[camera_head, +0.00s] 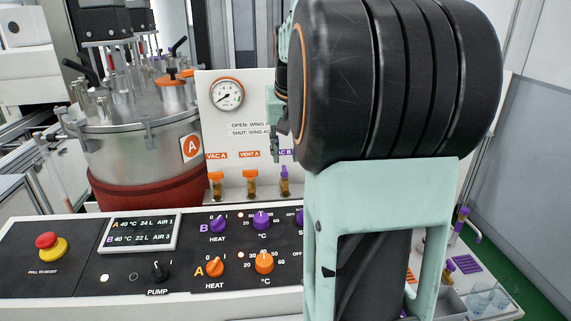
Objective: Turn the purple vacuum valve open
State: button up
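Anything right of the purple valve on the panel is hidden.
A pressure gauge (227,95) sits above the valves. A steel vessel (148,150) marked A stands at left. In front is a black control console (70,262) with purple and orange knobs and a red stop button (47,240). My arm blocks the right middle.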

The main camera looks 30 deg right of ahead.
jog(key=v, duration=0.6)
dwell(0.3)
